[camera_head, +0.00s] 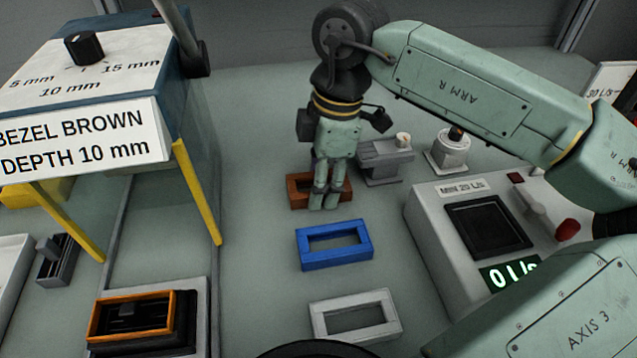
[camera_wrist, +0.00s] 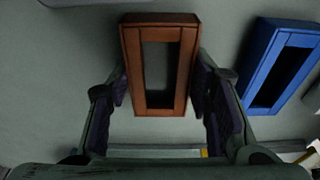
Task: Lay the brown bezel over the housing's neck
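The brown bezel (camera_head: 298,192), a rectangular frame, lies on the grey surface in the head view, partly hidden by my gripper. In the wrist view the brown bezel (camera_wrist: 160,105) shows between the fingers. My gripper (camera_head: 325,200) points down over it. Its fingers (camera_wrist: 162,85) are open, one on each long side; I cannot tell whether they touch the bezel. At the lower left, a dark block (camera_head: 182,325), which may be the housing, has an orange rectangular frame (camera_head: 95,322) around its top.
A blue frame (camera_head: 310,262) and a white frame (camera_head: 320,322) lie in front of the brown one. A grey block (camera_head: 385,165) stands close to the right of my gripper. A sign box (camera_head: 85,130) on yellow legs (camera_head: 197,192) stands left. A console (camera_head: 440,220) is right.

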